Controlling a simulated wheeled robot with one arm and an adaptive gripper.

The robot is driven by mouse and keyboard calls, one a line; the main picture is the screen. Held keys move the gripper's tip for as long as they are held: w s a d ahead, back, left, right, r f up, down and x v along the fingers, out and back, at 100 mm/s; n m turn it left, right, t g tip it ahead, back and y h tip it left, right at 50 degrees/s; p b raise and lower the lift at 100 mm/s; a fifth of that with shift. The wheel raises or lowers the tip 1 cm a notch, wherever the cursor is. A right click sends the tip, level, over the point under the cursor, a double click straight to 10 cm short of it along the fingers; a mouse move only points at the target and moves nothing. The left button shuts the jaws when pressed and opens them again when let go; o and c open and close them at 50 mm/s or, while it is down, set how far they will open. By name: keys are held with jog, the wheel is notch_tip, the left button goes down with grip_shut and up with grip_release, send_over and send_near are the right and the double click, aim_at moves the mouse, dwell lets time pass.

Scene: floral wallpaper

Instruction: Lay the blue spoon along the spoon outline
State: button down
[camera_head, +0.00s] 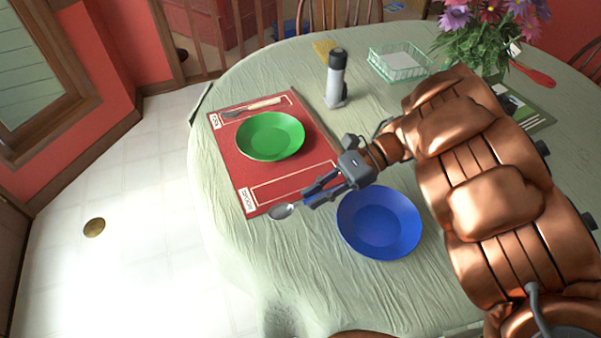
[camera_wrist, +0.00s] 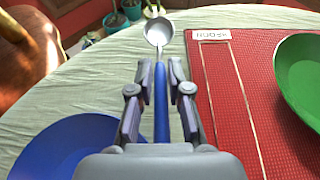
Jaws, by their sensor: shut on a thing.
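The blue spoon (camera_wrist: 160,95) has a silver bowl and a blue handle. My gripper (camera_wrist: 161,88) is shut on its handle, with the bowl pointing away from the wrist. In the head view, the spoon's bowl (camera_head: 281,211) shows past my gripper (camera_head: 309,198), by the front edge of the red placemat (camera_head: 236,183). The spoon outline (camera_head: 293,184) is a pale line on the mat, with a label at its left end. In the wrist view, the outline (camera_wrist: 231,95) runs to the right of the spoon, apart from it. Whether the spoon touches the cloth is unclear.
A green plate (camera_head: 270,136) and a fork (camera_head: 251,107) lie on the mat. A blue plate (camera_head: 380,222) sits just right of my gripper. A grey-and-black bottle (camera_head: 336,79), a green basket (camera_head: 399,63) and flowers stand farther back. The cloth at front left is clear.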

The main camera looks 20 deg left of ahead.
aim_at(300, 181)
jog(key=w+a, duration=0.3)
jog(key=shift+w+a+f, duration=0.1)
jog(key=shift+w+a, duration=0.15)
jog(key=shift+w, duration=0.15)
jog(key=shift+w+a+f+p, duration=0.15)
jog(key=shift+w+a+p, duration=0.1)
jog(key=shift+w+a, duration=0.45)
jog(key=shift+w+a+f+p, duration=0.15)
jog(key=shift+w+a+p, duration=0.1)
jog(key=shift+w+a, duration=0.4)
jog(key=shift+w+d, duration=0.1)
jog(key=shift+w, duration=0.1)
jog(key=shift+w, duration=0.15)
notch_tip(300, 181, down, 3)
jog(key=shift+f+p, duration=0.2)
jog(key=shift+p, duration=0.3)
jog(key=shift+f, duration=0.1)
jog(key=shift+f+b, duration=0.15)
jog(key=shift+b, duration=0.2)
jog(key=c, duration=1.1)
grip_release()
